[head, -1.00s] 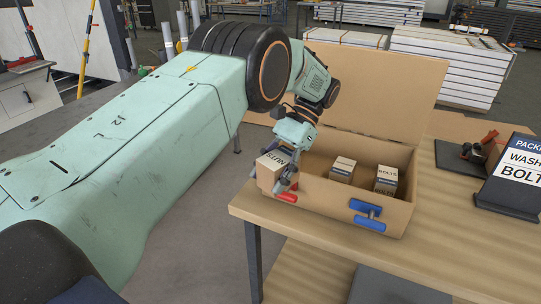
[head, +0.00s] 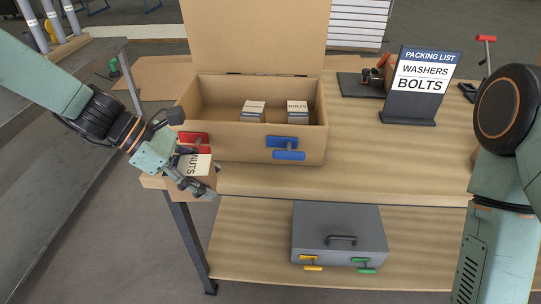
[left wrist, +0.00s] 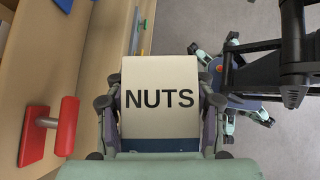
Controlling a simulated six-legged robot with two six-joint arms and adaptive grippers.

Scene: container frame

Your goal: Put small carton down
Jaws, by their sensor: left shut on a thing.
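The small carton (head: 196,166), labelled NUTS, is in my left gripper (head: 194,180), at the left front corner of the workbench and outside the large box. In the left wrist view the carton (left wrist: 160,98) sits between the two fingers of my left gripper (left wrist: 160,110), its NUTS label facing the camera. The large open box (head: 226,145) on the bench holds two more small cartons, one (head: 253,108) with an unreadable label and one marked BOLTS (head: 297,108). My right arm shows at the right edge, but its gripper is out of view.
A red handle (head: 194,139) and a blue handle (head: 288,148) stick out from the box front. A packing list sign (head: 420,85) reads WASHERS and BOLTS. A grey case (head: 338,228) lies on the lower shelf.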

